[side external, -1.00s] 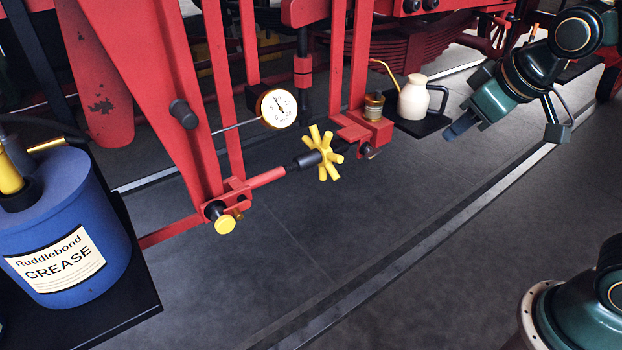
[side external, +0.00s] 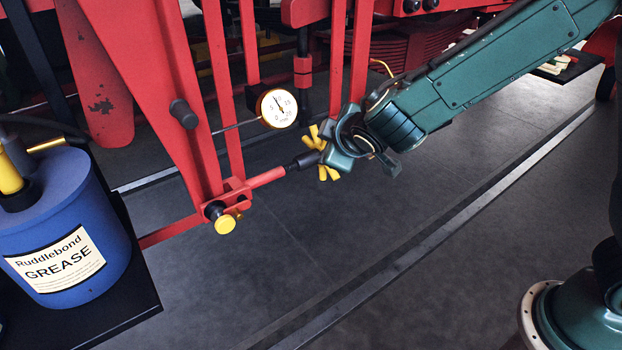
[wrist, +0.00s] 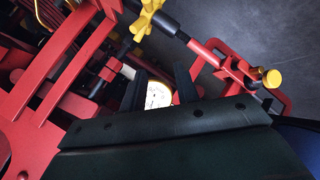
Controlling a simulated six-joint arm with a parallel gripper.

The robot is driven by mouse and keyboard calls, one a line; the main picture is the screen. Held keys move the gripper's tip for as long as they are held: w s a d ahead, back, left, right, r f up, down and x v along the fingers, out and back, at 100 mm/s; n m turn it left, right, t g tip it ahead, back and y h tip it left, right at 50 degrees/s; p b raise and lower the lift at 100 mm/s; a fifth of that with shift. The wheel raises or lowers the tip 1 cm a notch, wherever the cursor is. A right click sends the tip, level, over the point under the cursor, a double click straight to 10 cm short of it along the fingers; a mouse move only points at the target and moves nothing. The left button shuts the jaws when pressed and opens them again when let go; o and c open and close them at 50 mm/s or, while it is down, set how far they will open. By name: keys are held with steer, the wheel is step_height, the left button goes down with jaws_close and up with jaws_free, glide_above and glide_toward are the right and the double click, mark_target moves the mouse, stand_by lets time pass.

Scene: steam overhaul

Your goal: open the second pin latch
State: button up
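A pin with a yellow knob (side external: 225,224) and dark collar sits in a red forked bracket (side external: 232,190) at the rod's left end. The same yellow knob (wrist: 271,78) shows at the right of the wrist view. A yellow star handwheel (side external: 330,172) on the rod is partly hidden behind my gripper. My gripper (wrist: 160,75) is open, its two dark fingers apart with nothing held. The white dial gauge (wrist: 158,95) shows between the fingers, beyond them. Which part is the second pin latch I cannot tell; the bracket at the rod's right end is hidden by my arm.
A dial gauge (side external: 277,108) hangs from the red frame (side external: 180,100), left of my gripper. A blue grease tin (side external: 75,220) stands on a black shelf (side external: 120,310) at the left. The floor in front of the rod is clear.

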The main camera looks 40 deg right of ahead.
steer(key=w+a+f+n+t, duration=0.3)
steer(key=a+f+n, duration=0.2)
steer(key=a+f, duration=0.3)
steer(key=n+t+y, duration=0.2)
steer(key=n+y, duration=0.2)
steer(key=n, duration=0.2)
glide_toward(241, 218)
steer(key=w, duration=0.2)
steer(key=shift+w+a+f, duration=0.2)
steer(key=shift+a+f, duration=0.05)
steer(key=shift+f, duration=0.05)
steer(key=shift+w, duration=0.2)
steer(key=shift+x, duration=3.25)
steer(key=shift+w+d, duration=0.1)
steer(key=shift+d, duration=0.05)
steer(key=c, duration=0.6)
steer(key=shift+f, duration=0.15)
steer(key=shift+d+m, duration=0.1)
steer(key=shift+m, duration=0.2)
